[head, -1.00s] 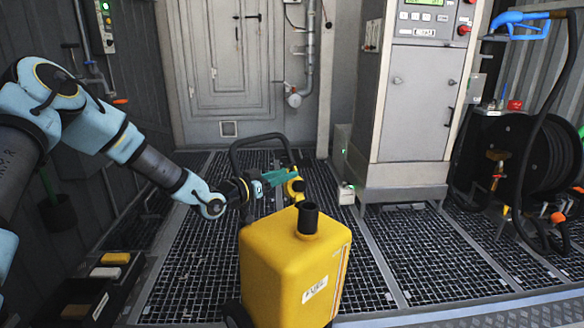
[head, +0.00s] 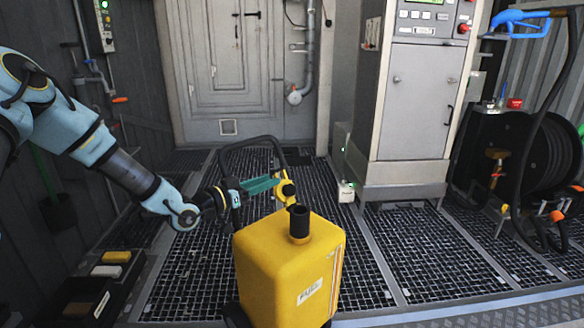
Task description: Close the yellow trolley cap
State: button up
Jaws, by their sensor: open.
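The yellow trolley (head: 285,262) stands upright on the grating in the lower middle of the head view. Its black filler neck (head: 299,222) rises from the top and its mouth is uncovered. The yellow cap (head: 286,190) stands swung up behind the neck, apart from the mouth. My gripper (head: 276,182), with teal fingers, reaches in from the left and its fingertips are at the cap's left side. The fingers are open; whether they touch the cap I cannot tell. The cap's hinge is partly hidden behind the neck.
The trolley's black handle (head: 251,141) arches behind my gripper. A grey dispenser cabinet (head: 415,100) stands at the back right, with a hose reel (head: 540,150) beyond it. A tray with brushes (head: 115,257) lies at the lower left. Grating to the right of the trolley is clear.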

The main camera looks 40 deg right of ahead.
jog(key=shift+a, duration=0.95)
jog(key=a, duration=1.1)
jog(key=shift+w+r, duration=0.15)
jog(key=shift+w, duration=0.1)
